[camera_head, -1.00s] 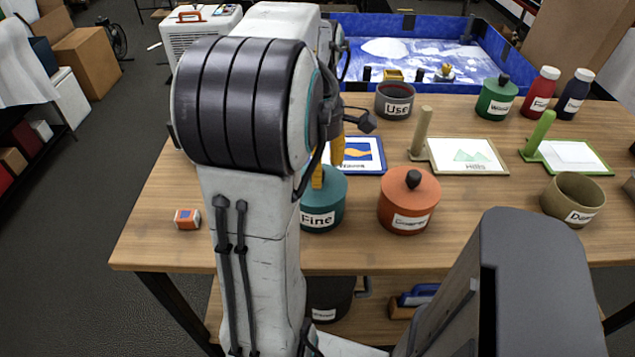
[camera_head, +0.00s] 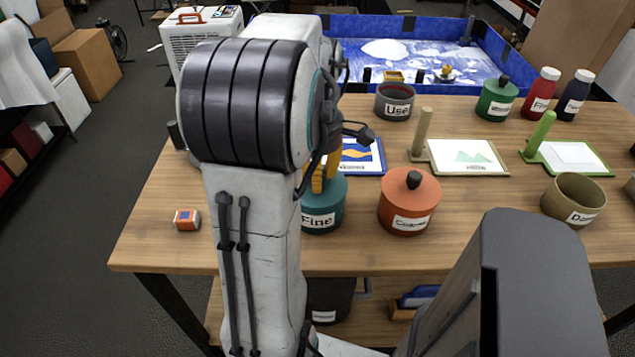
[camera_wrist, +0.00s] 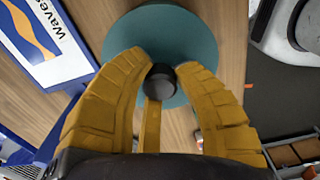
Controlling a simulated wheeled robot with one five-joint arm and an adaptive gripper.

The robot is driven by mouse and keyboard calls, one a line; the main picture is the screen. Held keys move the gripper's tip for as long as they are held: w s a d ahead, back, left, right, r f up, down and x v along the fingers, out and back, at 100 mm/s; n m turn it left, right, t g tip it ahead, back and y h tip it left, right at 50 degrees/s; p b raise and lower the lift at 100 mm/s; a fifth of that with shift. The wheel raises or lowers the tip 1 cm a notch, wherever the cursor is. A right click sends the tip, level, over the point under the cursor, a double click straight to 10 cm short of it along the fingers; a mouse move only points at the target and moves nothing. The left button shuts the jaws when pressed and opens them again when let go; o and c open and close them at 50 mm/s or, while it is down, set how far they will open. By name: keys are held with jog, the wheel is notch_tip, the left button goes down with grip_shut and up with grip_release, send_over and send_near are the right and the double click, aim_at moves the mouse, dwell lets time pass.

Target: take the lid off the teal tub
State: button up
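The teal tub (camera_head: 322,217), labelled "Fine", stands near the front edge of the table, left of the orange tub. Its round teal lid (camera_wrist: 190,45) is on, seen from above in the wrist view, with a dark knob (camera_wrist: 160,84) in the middle. My gripper (camera_head: 324,189) is over the lid, with yellow fingers pointing down. In the wrist view, the fingertips of my gripper (camera_wrist: 161,70) close in around the knob and appear to touch it. In the head view, the knob is hidden behind the fingers.
An orange lidded tub (camera_head: 409,205) stands close on the right. A blue-framed picture card (camera_head: 368,160) lies just behind. A grey "Use" pot (camera_head: 394,103) and a green lidded tub (camera_head: 497,100) stand farther back. A small orange box (camera_head: 187,220) lies left; the table around it is clear.

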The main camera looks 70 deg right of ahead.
jog(key=c, duration=0.3)
